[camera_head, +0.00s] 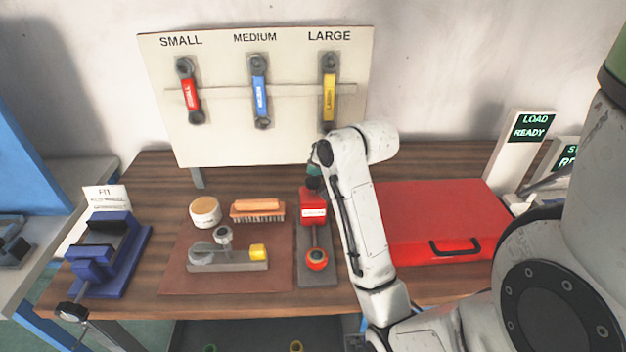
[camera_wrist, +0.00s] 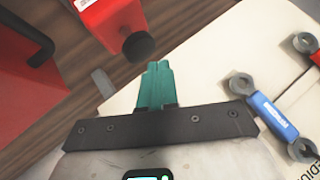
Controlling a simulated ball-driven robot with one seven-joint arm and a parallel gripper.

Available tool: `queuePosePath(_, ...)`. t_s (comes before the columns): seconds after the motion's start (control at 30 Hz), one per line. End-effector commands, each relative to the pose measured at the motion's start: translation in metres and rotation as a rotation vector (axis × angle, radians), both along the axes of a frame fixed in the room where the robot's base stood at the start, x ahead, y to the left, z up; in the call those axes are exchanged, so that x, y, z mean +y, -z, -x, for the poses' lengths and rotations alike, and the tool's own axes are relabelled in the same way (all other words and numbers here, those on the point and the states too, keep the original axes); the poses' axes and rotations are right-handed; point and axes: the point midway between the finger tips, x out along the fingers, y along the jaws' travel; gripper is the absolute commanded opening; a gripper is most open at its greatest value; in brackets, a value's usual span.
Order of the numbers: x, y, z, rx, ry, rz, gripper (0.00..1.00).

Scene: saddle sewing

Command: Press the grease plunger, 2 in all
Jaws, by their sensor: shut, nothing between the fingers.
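The grease plunger unit is a red block (camera_head: 313,208) with a white label on a grey base, right of the brown mat. A black knob tops it in the head view (camera_head: 313,184). The wrist view shows the red block (camera_wrist: 103,20) at upper left, with the round black knob (camera_wrist: 138,46) at its end. My gripper (camera_head: 314,168) is just above the knob, its teal fingers partly hidden by my arm. In the wrist view, my gripper (camera_wrist: 157,68) is shut and empty, its tips close beside the knob. I cannot tell whether they touch it.
A red case (camera_head: 440,215) lies right of my arm. A blue vise (camera_head: 108,255) stands left. A wrench board (camera_head: 215,145) stands behind.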

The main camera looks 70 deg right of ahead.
Motion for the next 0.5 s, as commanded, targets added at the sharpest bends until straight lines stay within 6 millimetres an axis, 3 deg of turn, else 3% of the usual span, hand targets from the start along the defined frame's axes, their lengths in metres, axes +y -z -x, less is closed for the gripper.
queuePosePath(0.5, 0.0, -0.041, 0.0, 0.0, 0.0, 0.0, 0.0)
